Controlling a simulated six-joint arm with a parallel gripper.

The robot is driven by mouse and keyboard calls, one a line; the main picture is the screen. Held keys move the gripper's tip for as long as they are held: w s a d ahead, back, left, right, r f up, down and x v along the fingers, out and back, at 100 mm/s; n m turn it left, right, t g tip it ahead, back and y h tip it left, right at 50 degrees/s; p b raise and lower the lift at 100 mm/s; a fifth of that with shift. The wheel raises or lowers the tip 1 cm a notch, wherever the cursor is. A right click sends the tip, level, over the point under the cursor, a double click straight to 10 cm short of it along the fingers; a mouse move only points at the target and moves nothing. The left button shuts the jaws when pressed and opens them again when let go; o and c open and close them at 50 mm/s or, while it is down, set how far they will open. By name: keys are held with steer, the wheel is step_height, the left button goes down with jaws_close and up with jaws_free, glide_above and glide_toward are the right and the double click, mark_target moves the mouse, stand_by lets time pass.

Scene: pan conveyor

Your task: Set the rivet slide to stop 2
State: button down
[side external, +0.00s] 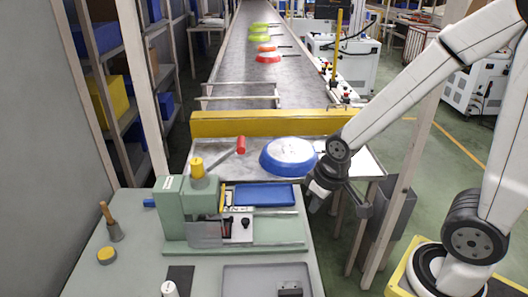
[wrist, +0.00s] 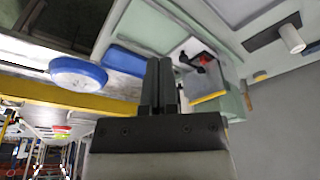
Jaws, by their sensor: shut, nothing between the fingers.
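The green rivet press (side external: 187,209) stands on the grey bench, with a yellow cap on top and a red-ended lever (side external: 240,146) sticking up to the right. At its front a white plate (side external: 239,228) carries small dark parts, seemingly the rivet slide; its stop marks are too small to read. In the wrist view a red-and-black knob (wrist: 205,60) shows by a white plate, right of my fingers. My gripper (side external: 314,198) is shut and empty, to the right of the press and apart from it. Its fingers (wrist: 158,66) are together in the wrist view.
A blue pan (side external: 288,154) lies on the metal table beyond the press. A blue tray (side external: 263,195) sits just behind the white plate. A yellow barrier (side external: 264,124) crosses the conveyor's end. A grey tray (side external: 245,281), wooden-handled tool (side external: 112,227) and white cylinder (side external: 170,289) are on the bench.

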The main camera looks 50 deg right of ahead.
stand_by(0.3)
steer(key=shift+c, duration=1.9)
jaws_free()
steer(key=shift+f, duration=0.1)
steer(key=m+t+y, duration=0.2)
steer(key=m+y, duration=1)
steer(key=m, duration=1)
glide_toward(248, 219)
steer(key=shift+s+a+f, duration=0.25)
steer(key=shift+a+f, duration=0.1)
steer(key=shift+a, duration=0.3)
steer(key=shift+w+d+f+m+t+y, duration=0.1)
steer(key=shift+w+d+m+t+y, duration=0.2)
steer(key=shift+t, duration=0.1)
steer(key=shift+x, duration=3.95)
steer(key=shift+s+f, duration=0.1)
jaws_close()
